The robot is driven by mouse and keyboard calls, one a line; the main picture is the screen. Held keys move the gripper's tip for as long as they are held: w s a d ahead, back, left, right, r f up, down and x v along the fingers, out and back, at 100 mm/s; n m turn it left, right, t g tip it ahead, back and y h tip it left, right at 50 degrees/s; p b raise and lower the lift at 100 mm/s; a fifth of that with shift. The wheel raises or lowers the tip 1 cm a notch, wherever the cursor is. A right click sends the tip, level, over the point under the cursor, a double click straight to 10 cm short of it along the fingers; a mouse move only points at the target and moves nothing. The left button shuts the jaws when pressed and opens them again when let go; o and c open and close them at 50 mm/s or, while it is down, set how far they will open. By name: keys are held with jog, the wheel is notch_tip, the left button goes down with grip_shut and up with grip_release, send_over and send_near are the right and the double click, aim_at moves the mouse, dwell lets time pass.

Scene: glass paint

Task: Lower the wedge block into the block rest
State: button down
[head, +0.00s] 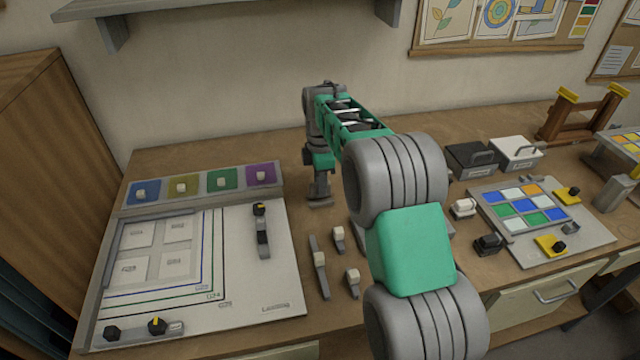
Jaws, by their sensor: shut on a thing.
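My gripper (319,188) points down over the wooden bench, to the right of the colour tray. It is shut on the wedge block, which is small and hard to tell from the grey fingers. A flat grey piece (320,203) shows right under the fingertips, close to the bench top. I cannot tell whether it is the block's lower edge or part of the block rest. I cannot make out the block rest for certain. My arm's large grey and green joints cover the bench to the right of the gripper.
A glass-tile panel (588,238) and two boxes (472,160) are at right.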

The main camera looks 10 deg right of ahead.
jog(key=shift+f+b, duration=0.45)
jog(key=shift+f, duration=0.45)
jog(key=c, duration=1.2)
grip_release()
jog(key=shift+r+p, duration=2.55)
jog(key=shift+r, duration=1)
